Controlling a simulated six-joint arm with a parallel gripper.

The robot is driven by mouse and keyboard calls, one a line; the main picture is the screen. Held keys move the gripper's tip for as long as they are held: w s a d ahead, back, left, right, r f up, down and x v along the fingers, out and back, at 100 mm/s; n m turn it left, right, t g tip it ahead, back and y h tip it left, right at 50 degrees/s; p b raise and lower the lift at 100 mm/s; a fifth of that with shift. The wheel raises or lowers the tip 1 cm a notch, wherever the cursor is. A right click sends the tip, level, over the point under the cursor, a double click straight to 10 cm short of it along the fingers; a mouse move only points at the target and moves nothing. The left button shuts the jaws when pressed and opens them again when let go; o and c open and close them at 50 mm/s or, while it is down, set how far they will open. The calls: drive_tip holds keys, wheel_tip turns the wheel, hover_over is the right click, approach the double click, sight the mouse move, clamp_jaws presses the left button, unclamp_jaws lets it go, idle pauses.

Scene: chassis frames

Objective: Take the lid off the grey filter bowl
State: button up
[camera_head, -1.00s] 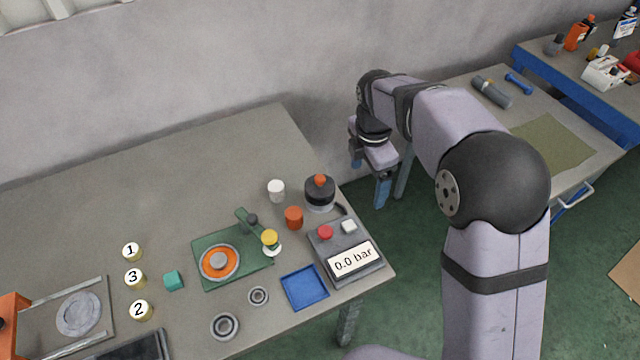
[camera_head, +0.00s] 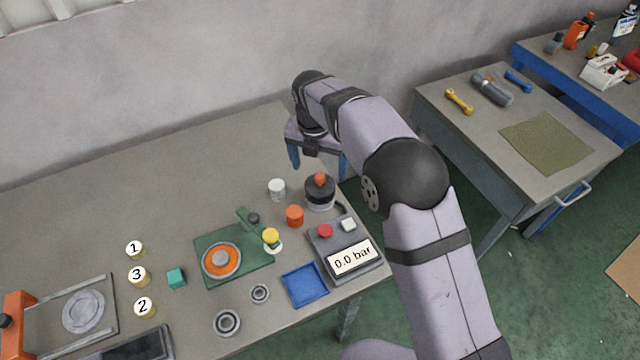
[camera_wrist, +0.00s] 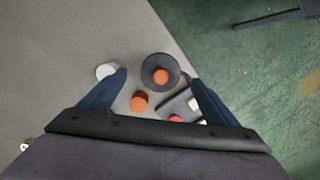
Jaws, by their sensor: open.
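The filter bowl (camera_head: 320,204) is a round grey body at the right end of the bench. Its dark lid (camera_head: 319,190) with an orange knob (camera_head: 320,179) sits on top. In the wrist view the lid (camera_wrist: 151,80) and its knob (camera_wrist: 161,75) show from above, between the blue fingers. My gripper (camera_head: 318,172) is open and empty, fingers pointing down. In the head view it is at the back right of the bench, above and behind the bowl. No contact with the lid shows; the exact height is unclear.
A white cup (camera_head: 277,189) and an orange cylinder (camera_head: 294,216) stand close left of the bowl. A gauge box (camera_head: 350,258) reading 0.0 bar is in front. A blue tray (camera_head: 305,285) and green fixture (camera_head: 236,270) lie nearer. The bench's back left is clear.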

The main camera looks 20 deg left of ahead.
sight(320, 176)
drive_tip(key=shift+w+d+f+p, duration=0.1)
drive_tip(key=shift+f+p, duration=0.6)
drive_tip(key=shift+f, duration=0.6)
drive_tip(key=shift+w+f+p, duration=0.1)
drive_tip(key=shift+f+p, duration=0.55)
drive_tip(key=shift+f, duration=0.65)
drive_tip(key=c, duration=1)
drive_tip(key=shift+r, duration=0.1)
wheel_tip(320, 176, up, 10)
drive_tip(key=b, duration=0.3)
